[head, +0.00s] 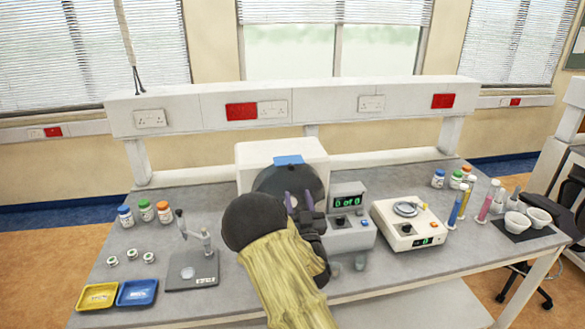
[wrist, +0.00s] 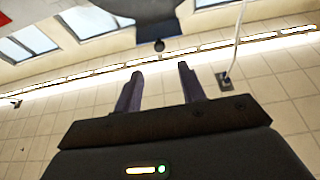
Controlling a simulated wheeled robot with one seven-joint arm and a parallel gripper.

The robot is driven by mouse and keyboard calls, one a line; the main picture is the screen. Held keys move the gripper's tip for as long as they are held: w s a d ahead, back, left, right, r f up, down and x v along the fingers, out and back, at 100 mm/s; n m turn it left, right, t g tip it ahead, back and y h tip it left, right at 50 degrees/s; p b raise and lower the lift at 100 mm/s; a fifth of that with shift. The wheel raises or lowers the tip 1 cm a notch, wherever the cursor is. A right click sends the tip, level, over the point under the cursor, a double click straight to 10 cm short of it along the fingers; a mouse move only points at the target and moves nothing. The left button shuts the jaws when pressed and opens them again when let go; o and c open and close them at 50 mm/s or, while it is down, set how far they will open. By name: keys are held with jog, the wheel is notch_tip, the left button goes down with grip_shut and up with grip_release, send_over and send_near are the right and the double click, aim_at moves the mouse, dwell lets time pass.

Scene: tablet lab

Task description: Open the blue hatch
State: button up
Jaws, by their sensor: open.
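My arm hides much of the machine's front. My gripper (head: 298,199) is in front of the machine, below the blue patch in the picture, with its dark purple fingers apart. In the wrist view my gripper (wrist: 160,72) is open and nothing is between its fingers. The hatch does not show clearly in the wrist view.
A display unit (head: 350,205) reading "0 of 0" adjoins the machine. A balance (head: 412,225) stands right of it, a stand device (head: 192,265) left. Yellow (head: 98,296) and blue (head: 137,293) trays lie front left. Bottles, cylinders and mortars (head: 517,225) stand at the sides.

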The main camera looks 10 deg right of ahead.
aim_at(292, 169)
jog(key=p+x, duration=0.3)
jog(key=x, duration=0.5)
jog(key=shift+r+p, duration=0.2)
jog(key=shift+p, duration=0.15)
jog(key=shift+w+r, duration=0.1)
jog(key=shift+w, duration=0.5)
grip_shut()
